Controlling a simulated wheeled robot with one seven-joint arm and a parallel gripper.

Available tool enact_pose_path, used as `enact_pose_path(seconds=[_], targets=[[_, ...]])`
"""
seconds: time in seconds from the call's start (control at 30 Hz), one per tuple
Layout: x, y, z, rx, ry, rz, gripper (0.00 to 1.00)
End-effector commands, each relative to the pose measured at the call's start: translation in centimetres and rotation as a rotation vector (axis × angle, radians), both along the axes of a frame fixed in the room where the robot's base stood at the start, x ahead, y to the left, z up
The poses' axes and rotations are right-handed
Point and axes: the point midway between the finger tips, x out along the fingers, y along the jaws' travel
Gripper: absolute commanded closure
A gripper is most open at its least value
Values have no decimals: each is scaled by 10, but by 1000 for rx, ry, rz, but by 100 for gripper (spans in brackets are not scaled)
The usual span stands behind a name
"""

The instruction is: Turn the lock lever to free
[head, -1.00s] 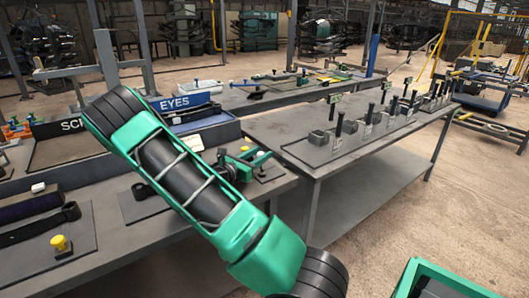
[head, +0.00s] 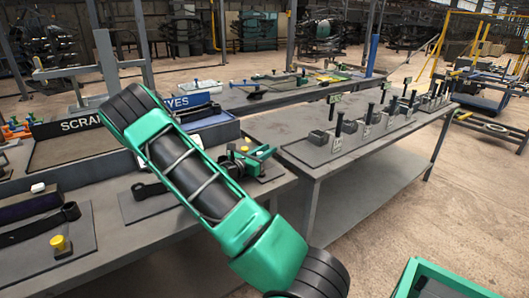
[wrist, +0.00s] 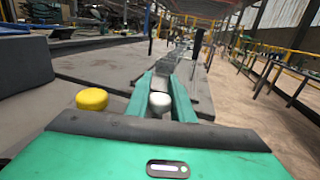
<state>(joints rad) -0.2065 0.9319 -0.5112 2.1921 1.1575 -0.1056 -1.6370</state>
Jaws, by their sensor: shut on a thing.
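In the wrist view, the two green fingers of my gripper (wrist: 160,92) point away along the table. They stand on both sides of a white round knob (wrist: 160,103) and are shut on it. It looks like the end of the lock lever; the rest of the lever is hidden by my gripper. A yellow round knob (wrist: 92,98) stands just left of the fingers, apart from them. In the head view, my gripper (head: 264,156) is small and partly hidden behind my arm, at the right end of the near table. The lever's angle cannot be told.
The near table (head: 150,228) carries another yellow knob (head: 58,242) on a plate and black straps. A tray with a "SCRA…" sign (head: 84,124) and a blue "…YES" sign (head: 183,101) stand behind. A second table (head: 265,127) at right holds a row of upright black posts.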

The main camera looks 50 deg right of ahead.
Motion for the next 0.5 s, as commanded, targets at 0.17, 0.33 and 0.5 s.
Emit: enact_pose_path(seconds=[0.17, 0.33, 0.5], targets=[[-4, -3, 1, -4, -4, -64, 100], [-13, -8, 1, -4, -4, -177, 100], [-20, -9, 1, -3, -4, -249, 100]])
